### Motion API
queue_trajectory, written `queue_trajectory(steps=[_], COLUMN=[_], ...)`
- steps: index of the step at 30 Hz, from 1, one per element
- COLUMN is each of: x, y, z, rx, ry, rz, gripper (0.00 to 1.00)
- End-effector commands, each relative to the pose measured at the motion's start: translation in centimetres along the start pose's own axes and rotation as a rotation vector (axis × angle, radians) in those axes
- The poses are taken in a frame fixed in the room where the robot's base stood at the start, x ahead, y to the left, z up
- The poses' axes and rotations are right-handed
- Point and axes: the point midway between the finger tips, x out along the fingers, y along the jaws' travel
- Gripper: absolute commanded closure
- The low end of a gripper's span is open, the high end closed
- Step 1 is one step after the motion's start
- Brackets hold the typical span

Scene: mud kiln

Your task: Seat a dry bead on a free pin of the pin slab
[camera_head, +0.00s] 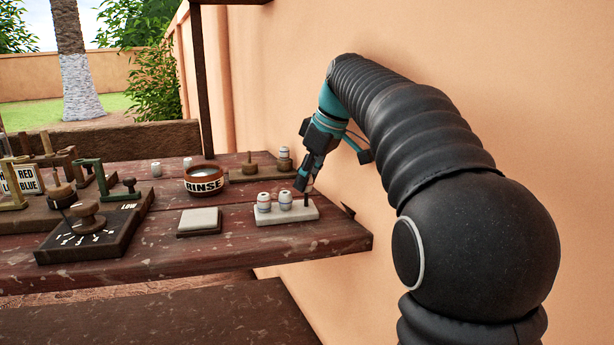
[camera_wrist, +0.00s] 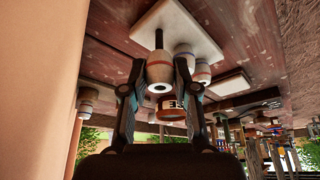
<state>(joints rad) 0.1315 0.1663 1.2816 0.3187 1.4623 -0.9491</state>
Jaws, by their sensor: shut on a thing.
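The white pin slab (camera_head: 297,212) lies near the table's right end. Two pale beads stand on it, a left one (camera_head: 264,203) and a middle one (camera_head: 285,201); a dark pin (camera_head: 306,201) rises at its right end. My gripper (camera_head: 304,184) points down over that pin. In the wrist view, which shows the table at the top, the gripper (camera_wrist: 160,88) is shut on a pale banded bead (camera_wrist: 159,71). The pin (camera_wrist: 158,39) lines up with this bead and meets its slab-side end; I cannot tell whether its tip is inside the hole.
The RINSE bowl (camera_head: 204,180) and a pale square pad (camera_head: 199,221) stand left of the slab. A wooden stand (camera_head: 248,174) behind has a bead (camera_head: 284,160) at its right. A dial box (camera_head: 92,228) is farther left. The wall is close on the right.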

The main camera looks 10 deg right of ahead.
Motion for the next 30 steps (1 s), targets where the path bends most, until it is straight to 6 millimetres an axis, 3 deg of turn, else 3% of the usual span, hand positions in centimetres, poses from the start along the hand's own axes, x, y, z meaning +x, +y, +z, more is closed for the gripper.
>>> queue_trajectory(steps=[30], x=[0.73], y=[0.01], z=[0.29], rx=[0.000], ry=[0.000], rz=[0.001], gripper=[0.91])
